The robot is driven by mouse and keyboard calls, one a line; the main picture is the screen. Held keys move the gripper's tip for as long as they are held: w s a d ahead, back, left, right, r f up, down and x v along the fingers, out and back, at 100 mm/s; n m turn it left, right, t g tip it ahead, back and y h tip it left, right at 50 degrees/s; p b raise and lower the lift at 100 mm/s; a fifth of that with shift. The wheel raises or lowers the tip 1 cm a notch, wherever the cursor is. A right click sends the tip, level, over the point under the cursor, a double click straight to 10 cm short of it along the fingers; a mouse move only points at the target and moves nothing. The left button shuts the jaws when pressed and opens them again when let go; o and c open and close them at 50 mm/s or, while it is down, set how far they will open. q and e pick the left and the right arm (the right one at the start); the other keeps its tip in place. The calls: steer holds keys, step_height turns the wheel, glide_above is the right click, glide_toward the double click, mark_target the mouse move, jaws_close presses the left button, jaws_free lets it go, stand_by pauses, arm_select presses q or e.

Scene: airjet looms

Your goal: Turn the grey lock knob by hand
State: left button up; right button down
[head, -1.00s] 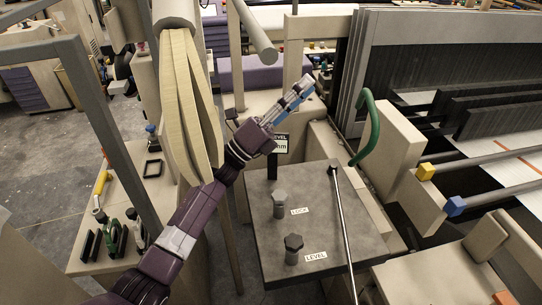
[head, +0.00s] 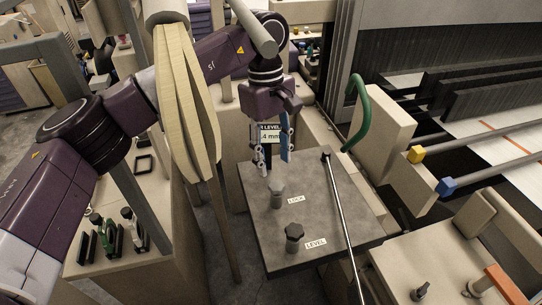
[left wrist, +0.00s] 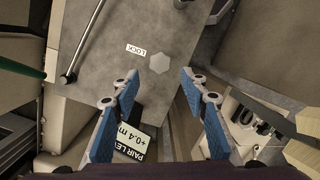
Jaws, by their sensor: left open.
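The grey lock knob (head: 277,194) stands on the dark grey panel (head: 325,215), beside the LOCK label (head: 296,199). In the left wrist view the knob (left wrist: 159,63) shows from above as a pale hexagon, just beyond the fingertips and between their lines. My left gripper (head: 275,165) points down over the panel's back left corner, above the knob and apart from it. Its two blue-padded fingers are open and empty; they show also in the left wrist view (left wrist: 158,85). A darker level knob (head: 293,237) stands nearer, by the LEVEL label (head: 316,243). My right gripper is not in view.
A long metal lever (head: 342,218) crosses the panel to the right of the knobs. A small level display (head: 269,135) stands behind the gripper. A green curved handle (head: 363,110) is at the back right. A hanging cream bundle (head: 184,100) is close to my left arm.

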mark_target(277, 185)
arm_select(q)
steer(key=shift+w+d+r+b, duration=0.15)
steer(key=shift+w+r+b, duration=0.1)
steer(key=shift+b, duration=0.1)
steer(key=f+b, duration=0.1)
steer(key=f, duration=0.2)
steer(key=s+f+b, duration=0.1)
steer(key=f, duration=0.2)
steer(key=shift+s+d+b, duration=0.1)
steer(key=shift+s+b, duration=0.1)
steer(key=shift+b, duration=0.15)
steer(key=shift+d+f, duration=0.1)
steer(key=shift+f, duration=0.25)
steer(key=shift+s+b, duration=0.2)
steer(key=shift+b, duration=0.15)
steer(key=shift+c, duration=0.7)
steer(key=c, duration=0.7)
